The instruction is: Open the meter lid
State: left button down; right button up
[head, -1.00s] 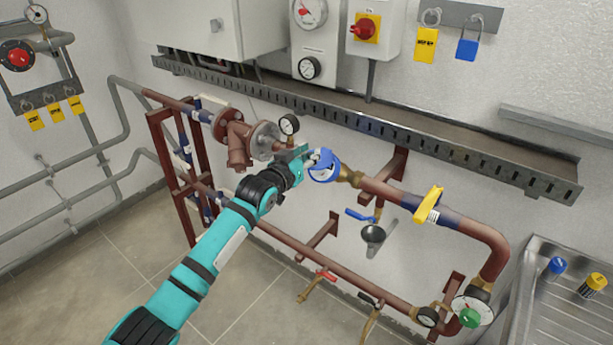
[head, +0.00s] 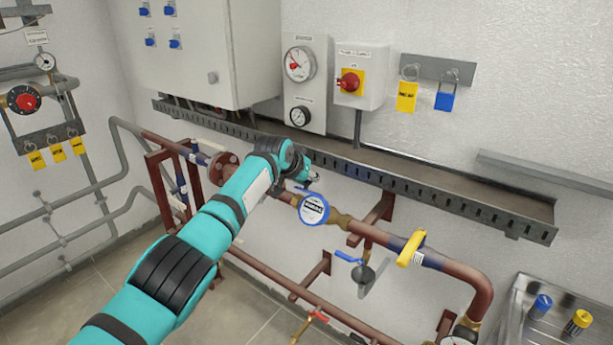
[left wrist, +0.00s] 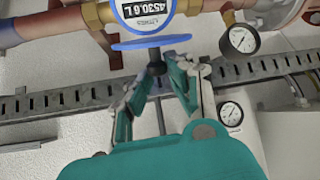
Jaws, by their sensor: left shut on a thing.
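The blue-rimmed water meter (head: 313,210) sits in the pipe run, and its white face with the digit readout is uncovered. The readout also shows on the meter in the left wrist view (left wrist: 145,17). The blue lid (left wrist: 150,43) stands up from the meter's edge, seen nearly edge-on, swung away from the face. My left gripper (head: 309,181) is just above and behind the meter. In the left wrist view its fingers (left wrist: 157,72) are shut on the dark knob (left wrist: 155,58) of the lid. My right gripper is not in view.
A perforated cable tray (head: 430,195) runs along the wall just behind my gripper. A small gauge (left wrist: 239,39) stands on the pipe beside the meter. A yellow-handled valve (head: 411,249) and a blue-handled tap (head: 348,257) are to the right.

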pick_arm(q)
jog(key=shift+w+d+r, duration=0.2)
jog(key=shift+d+r, duration=0.2)
jog(key=shift+r, duration=0.1)
jog(key=c, duration=1.5)
grip_release()
jog(key=o, duration=0.3)
jog(key=shift+d+f, duration=0.2)
jog(key=shift+f, duration=0.05)
jog(key=shift+s+a+r, duration=0.15)
jog(key=shift+a, duration=0.25)
jog(key=v, duration=1.1)
jog(key=shift+s+d+r, duration=0.1)
jog(key=shift+d+r, duration=0.2)
jog(key=shift+r, duration=0.05)
